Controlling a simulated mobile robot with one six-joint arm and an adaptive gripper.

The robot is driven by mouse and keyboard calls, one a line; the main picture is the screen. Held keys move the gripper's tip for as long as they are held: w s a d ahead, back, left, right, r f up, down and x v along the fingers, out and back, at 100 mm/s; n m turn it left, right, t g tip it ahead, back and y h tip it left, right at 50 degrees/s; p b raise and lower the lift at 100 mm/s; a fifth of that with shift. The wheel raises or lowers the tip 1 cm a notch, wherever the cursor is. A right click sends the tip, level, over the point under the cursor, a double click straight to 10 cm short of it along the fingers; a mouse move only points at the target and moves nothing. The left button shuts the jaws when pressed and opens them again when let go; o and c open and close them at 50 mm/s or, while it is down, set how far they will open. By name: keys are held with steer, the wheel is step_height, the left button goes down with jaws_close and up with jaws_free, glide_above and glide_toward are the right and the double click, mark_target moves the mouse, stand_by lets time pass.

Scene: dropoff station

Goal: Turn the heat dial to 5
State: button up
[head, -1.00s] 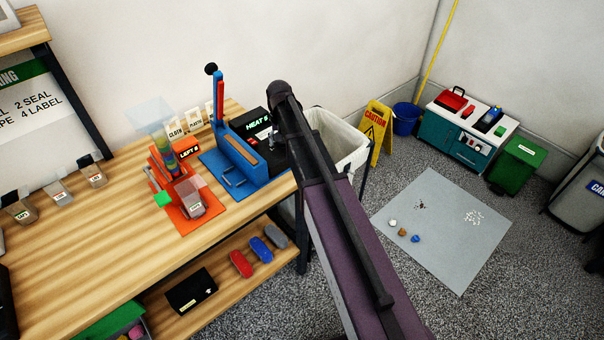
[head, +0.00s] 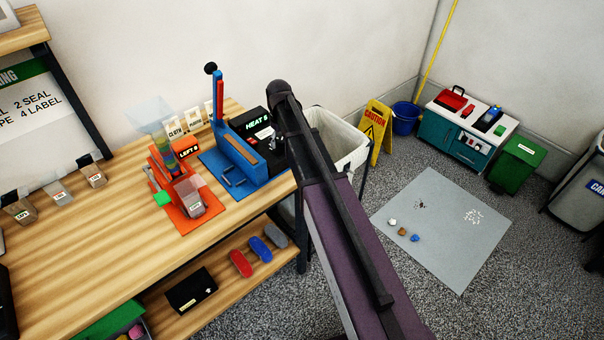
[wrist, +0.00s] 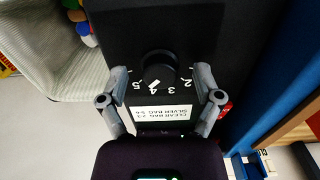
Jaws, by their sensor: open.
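The heat dial (wrist: 158,66) is a round black knob on a black panel, in the upper middle of the wrist view. White numbers 1 to 5 run along its lower side. A white pointer mark shows near the 4. My gripper (wrist: 162,72) is open, one grey finger on each side of the dial and apart from it in the picture; the depth gap is unclear. In the head view my arm hides the dial. The black heat box (head: 257,124) shows a green HEAT display, whose small digit looks like a 5.
A white label (wrist: 163,115) about clear and silver bags sits below the dial. A blue lever sealer (head: 236,153) stands left of the heat box, with an orange counter device (head: 181,205) farther left. A lined white bin (head: 345,140) stands right of the bench.

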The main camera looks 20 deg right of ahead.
mark_target(282, 140)
steer(key=n, duration=1.3)
steer(key=shift+n, duration=0.4)
step_height(282, 140, up, 14)
steer(key=p, duration=1.4)
steer(key=s+f+m+b, duration=0.3)
steer(key=s+m, duration=0.6)
steer(key=s, duration=0.2)
steer(key=s+f+m+b, duration=0.3)
steer(key=s+m, duration=0.6)
steer(key=s, duration=0.3)
steer(key=shift+s+m, duration=0.3)
steer(key=shift+f, duration=0.1)
steer(key=shift+c, duration=0.2)
stand_by(0.4)
steer(key=c, duration=0.3)
